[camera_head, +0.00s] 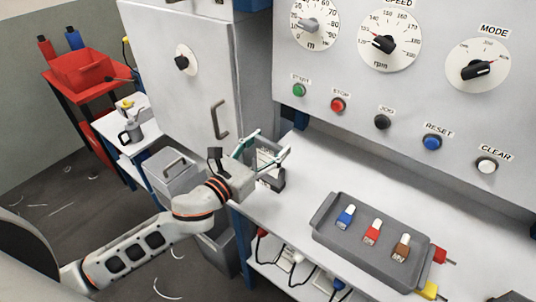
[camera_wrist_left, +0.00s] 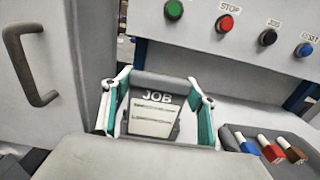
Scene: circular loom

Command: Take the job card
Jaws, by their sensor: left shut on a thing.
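The job card (camera_wrist_left: 152,118), pale with dark lines, shows in the left wrist view under the word JOB on a dark grey holder. In the head view the holder (camera_head: 273,181) stands on the white worktop near its left end, with the card partly hidden by my gripper. My left gripper (camera_head: 266,146) is at the holder, with its green-edged fingers on either side of the card. It is shut on the card. In the left wrist view the fingers (camera_wrist_left: 158,105) flank the card left and right. I cannot tell whether the card is clear of the holder. My right gripper is not in view.
A grey tray (camera_head: 330,229) with blue, red and brown items lies on the worktop to the right. The control panel (camera_head: 340,70) with dials and buttons rises behind. A cabinet door with a handle (camera_head: 219,119) is close on the left. The worktop between holder and tray is clear.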

